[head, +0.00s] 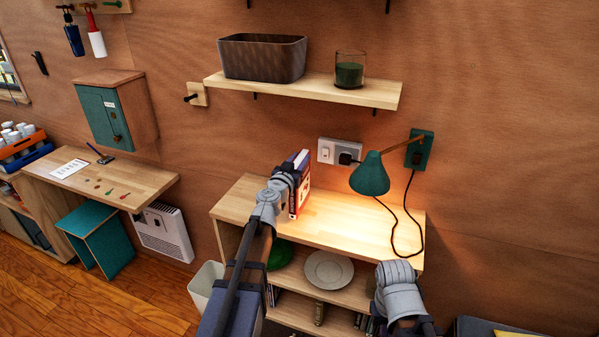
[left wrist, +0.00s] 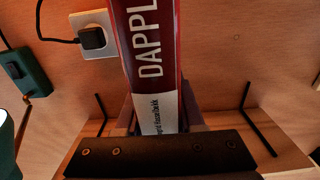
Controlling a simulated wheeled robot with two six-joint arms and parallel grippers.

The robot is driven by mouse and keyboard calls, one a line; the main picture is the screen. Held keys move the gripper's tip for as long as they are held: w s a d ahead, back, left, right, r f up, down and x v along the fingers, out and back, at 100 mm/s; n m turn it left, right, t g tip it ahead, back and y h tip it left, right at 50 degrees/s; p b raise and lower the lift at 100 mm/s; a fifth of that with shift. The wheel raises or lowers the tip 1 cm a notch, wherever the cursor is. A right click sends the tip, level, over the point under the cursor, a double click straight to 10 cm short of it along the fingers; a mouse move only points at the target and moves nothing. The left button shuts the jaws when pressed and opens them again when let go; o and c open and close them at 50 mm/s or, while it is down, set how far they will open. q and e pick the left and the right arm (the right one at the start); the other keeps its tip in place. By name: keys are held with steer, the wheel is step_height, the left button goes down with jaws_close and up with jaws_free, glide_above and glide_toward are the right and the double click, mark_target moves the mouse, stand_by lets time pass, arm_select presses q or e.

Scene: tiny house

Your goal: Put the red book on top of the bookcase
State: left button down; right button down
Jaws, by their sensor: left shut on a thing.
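The red book (head: 301,194) is upright over the left part of the bookcase top, with red, white and blue showing on it. Its red spine with white lettering fills the middle of the left wrist view (left wrist: 150,45). My left gripper (head: 290,174) is shut on the book, and its fingertips are partly hidden. The book's lower edge is at or just above the wooden top of the bookcase (head: 340,219); I cannot tell if it touches. My right arm shows at the lower right, but its fingers do not show.
A teal lamp (head: 370,176) hangs from the wall over the bookcase's right side, its cord trailing down onto the top. A shelf (head: 350,93) above holds a dark basket (head: 262,58) and a glass candle (head: 349,72). The middle of the bookcase top is clear.

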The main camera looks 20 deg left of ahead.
arm_select(q)
steer(key=shift+f+b, duration=1.05)
steer(key=shift+f, duration=0.45)
steer(key=shift+f, duration=0.15)
steer(key=c, duration=0.5)
jaws_free()
steer(key=shift+r, duration=0.2)
steer(key=s, duration=1.2)
steer(key=shift+a, duration=0.25)
